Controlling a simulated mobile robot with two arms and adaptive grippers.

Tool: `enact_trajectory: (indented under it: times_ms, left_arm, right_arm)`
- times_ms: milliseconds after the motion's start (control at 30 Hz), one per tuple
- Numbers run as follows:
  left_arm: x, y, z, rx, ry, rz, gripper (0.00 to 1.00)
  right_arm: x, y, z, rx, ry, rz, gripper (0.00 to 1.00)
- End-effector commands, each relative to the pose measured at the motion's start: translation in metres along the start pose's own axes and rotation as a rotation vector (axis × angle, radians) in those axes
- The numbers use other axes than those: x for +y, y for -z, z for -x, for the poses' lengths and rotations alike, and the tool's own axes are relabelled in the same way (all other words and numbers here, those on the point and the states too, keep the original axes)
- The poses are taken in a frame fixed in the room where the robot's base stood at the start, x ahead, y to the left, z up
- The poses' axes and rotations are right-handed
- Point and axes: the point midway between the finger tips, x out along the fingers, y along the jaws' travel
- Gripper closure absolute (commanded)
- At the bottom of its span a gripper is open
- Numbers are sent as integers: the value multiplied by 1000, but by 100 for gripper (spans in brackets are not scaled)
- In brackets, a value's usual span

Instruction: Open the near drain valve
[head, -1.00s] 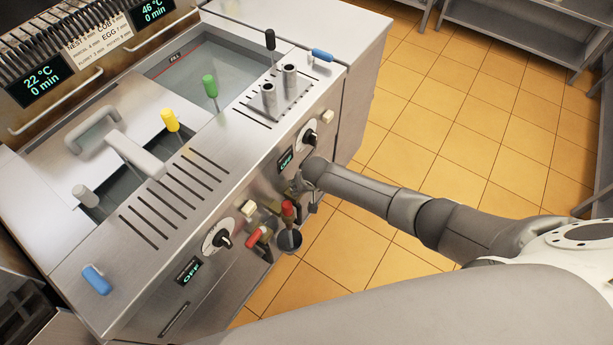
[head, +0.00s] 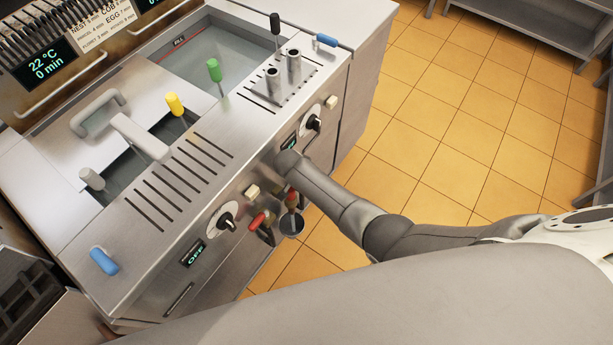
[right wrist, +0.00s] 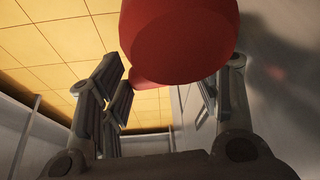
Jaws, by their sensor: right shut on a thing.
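Two red valve handles show on the front panel of the cooker in the head view. One red handle (head: 258,221) sticks out at the left, and a darker red handle (head: 291,201) stands beside it above a round dark cup-like outlet (head: 291,224). My right arm reaches in from the right to the panel just above these handles; its fingers are mostly hidden there. I cannot tell which handle this is. My left gripper is not in view.
The steel cooker top (head: 150,215) has slots, a blue handle (head: 104,261), yellow (head: 174,104) and green (head: 214,70) knobs. Black dials (head: 227,222) and (head: 314,123) sit on the front panel. The tiled floor (head: 450,130) at the right is clear.

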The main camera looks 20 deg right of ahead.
Motion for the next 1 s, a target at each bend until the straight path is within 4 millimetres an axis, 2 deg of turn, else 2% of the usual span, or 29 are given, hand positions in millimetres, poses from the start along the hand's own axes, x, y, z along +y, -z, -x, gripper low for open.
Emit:
enact_trajectory:
  times_ms: [533,567,700,733,1000]
  left_arm:
    - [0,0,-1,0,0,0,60]
    - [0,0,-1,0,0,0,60]
    - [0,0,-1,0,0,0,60]
    - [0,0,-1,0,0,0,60]
    - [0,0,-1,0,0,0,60]
  right_arm:
    - [1,-1,0,-1,-14,-25,66]
    - [1,-1,0,0,-14,-25,41]
    - [1,-1,0,0,-13,-25,23]
    - [0,-1,0,0,-12,-25,21]
    - [0,-1,0,0,-11,-25,21]
